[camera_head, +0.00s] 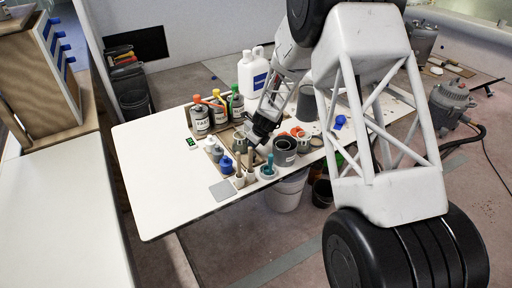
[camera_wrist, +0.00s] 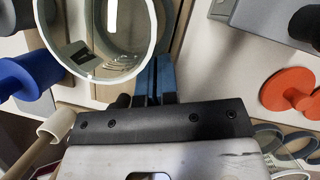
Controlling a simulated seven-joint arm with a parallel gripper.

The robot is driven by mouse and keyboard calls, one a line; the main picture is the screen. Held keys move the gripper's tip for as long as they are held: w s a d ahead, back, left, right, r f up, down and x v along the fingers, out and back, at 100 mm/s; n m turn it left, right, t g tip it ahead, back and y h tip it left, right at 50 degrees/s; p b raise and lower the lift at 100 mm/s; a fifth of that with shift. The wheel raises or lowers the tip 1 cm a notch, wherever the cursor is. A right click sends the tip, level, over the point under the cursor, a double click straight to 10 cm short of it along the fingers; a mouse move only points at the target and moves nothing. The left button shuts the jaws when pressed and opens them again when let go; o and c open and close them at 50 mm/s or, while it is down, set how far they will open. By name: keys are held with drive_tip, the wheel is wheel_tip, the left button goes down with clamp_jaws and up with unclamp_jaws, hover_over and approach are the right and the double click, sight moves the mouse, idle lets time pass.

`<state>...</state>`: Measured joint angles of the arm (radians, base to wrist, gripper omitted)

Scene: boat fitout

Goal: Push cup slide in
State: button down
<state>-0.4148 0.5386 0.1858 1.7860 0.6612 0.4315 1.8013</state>
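A round cup (camera_wrist: 105,45) with a pale rim fills the upper left of the wrist view, seen from above into its open mouth. The top of the cup is cut off by the frame. My gripper (camera_wrist: 156,75) has its blue fingertips close together with nothing visible between them. They are right beside the cup's lower right rim; I cannot tell whether they touch it. In the head view, my gripper (camera_head: 252,141) is low over the table among the containers, and a small pale cup (camera_head: 240,142) shows just left of it, partly hidden.
The white table (camera_head: 155,175) is clear on its left side. Paint bottles (camera_head: 200,121), a dark tin (camera_head: 285,151) and a white jug (camera_head: 252,75) crowd around my gripper. A blue object (camera_wrist: 30,75) and an orange-red knob (camera_wrist: 288,90) flank it in the wrist view.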

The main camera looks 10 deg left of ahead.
sight(245, 135)
drive_tip(key=w+a, duration=0.4)
drive_tip(key=shift+w+a+f, duration=0.1)
drive_tip(key=shift+w+a, duration=0.2)
drive_tip(key=shift+a, duration=0.1)
drive_tip(key=v, duration=1)
idle(0.4)
drive_tip(key=shift+w, duration=0.1)
drive_tip(key=s+d+r, duration=0.2)
drive_tip(key=s+d, duration=0.6)
drive_tip(key=s, duration=0.2)
drive_tip(key=shift+d+r, duration=0.2)
drive_tip(key=shift+r, duration=0.05)
drive_tip(key=shift+f, duration=0.2)
